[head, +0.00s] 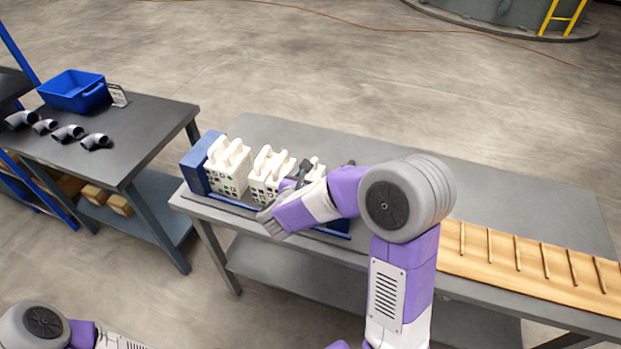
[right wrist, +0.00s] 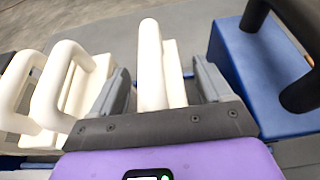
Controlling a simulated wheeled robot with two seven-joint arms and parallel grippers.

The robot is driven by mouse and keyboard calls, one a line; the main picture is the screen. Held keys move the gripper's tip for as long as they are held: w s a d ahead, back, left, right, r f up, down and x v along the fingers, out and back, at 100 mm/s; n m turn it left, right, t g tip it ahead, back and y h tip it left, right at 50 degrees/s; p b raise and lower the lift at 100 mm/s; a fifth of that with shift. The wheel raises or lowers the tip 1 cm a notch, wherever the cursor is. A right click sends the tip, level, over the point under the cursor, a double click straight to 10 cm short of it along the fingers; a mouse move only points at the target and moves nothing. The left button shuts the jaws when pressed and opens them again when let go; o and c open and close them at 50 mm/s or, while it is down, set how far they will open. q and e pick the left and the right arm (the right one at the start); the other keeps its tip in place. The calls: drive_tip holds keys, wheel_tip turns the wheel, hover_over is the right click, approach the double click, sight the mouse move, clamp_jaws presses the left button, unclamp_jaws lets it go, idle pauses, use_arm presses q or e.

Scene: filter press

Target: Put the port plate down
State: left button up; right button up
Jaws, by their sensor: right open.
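A white plate with a loop handle stands between the fingers of my right gripper in the right wrist view (right wrist: 151,70); I take it for the port plate. Its handle shows in the head view (head: 317,171), with the lower part hidden behind my arm. My right gripper (head: 306,168) is open, with one grey finger on each side of the handle, and gaps show there in the wrist view (right wrist: 165,88). More white plates (head: 228,167) stand upright to the left in the press. My left gripper is outside the picture.
A blue end block (head: 195,165) closes the press on the left. A blue block (right wrist: 262,80) with a black handle stands right of the gripper. Thin rods lie on a tan mat (head: 520,265) at right. A side table (head: 120,120) holds a blue bin (head: 72,92) and pipe elbows.

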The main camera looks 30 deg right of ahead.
drive_tip(key=shift+r, duration=0.25)
drive_tip(key=p+v, duration=0.3)
drive_tip(key=v, duration=0.9)
drive_tip(key=shift+f, duration=0.1)
